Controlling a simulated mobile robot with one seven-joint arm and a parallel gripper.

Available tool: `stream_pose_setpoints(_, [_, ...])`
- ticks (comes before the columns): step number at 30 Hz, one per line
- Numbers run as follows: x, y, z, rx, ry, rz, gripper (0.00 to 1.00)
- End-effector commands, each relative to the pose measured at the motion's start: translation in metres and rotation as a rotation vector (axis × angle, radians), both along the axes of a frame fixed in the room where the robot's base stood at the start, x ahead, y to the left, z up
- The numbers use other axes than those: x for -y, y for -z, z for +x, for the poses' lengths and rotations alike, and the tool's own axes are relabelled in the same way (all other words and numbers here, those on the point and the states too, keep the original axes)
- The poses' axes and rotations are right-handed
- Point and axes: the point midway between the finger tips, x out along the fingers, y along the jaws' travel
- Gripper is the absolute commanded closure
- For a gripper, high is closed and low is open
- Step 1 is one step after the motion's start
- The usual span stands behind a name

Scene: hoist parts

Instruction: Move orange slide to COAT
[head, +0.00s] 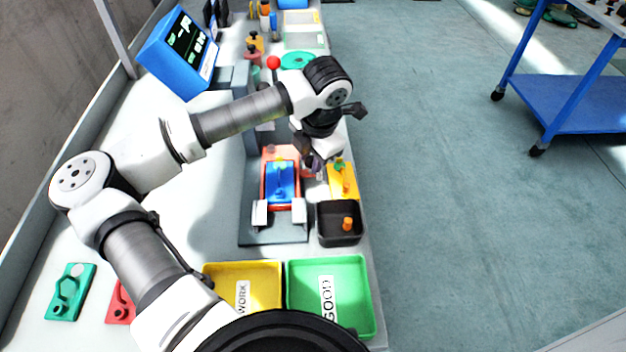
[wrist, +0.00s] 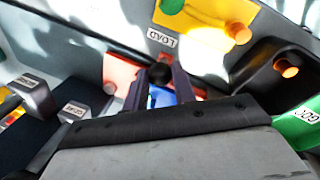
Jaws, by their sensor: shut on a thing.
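A LOAD label (wrist: 162,38) lies just beyond the knob.
A yellow plate (head: 343,182) with green and orange pegs and a black bin (head: 340,232) with an orange peg stand right of the slide. A yellow WORK tray (head: 215,275) and green GOOD tray (head: 357,300) are nearer. A red-topped lever (head: 273,63) stands farther back.

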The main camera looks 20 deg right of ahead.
Motion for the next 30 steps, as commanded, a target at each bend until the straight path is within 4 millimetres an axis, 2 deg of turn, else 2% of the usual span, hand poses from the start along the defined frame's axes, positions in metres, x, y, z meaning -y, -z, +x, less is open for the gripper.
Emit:
stream_pose_setpoints(1, [0.003,0.006,0.013,0.006,-0.003,-0.002,1.00])
stream_pose_setpoints(6, [0.011,0.003,0.051,0.006,-0.003,-0.002,1.00])
stream_pose_setpoints(15, [0.021,0.000,0.099,0.004,0.000,-0.002,1.00])
stream_pose_setpoints(21, [0.023,0.000,0.112,0.003,0.000,-0.001,1.00])
stream_pose_setpoints(30, [0.023,-0.001,0.114,0.001,0.000,-0.001,1.00])
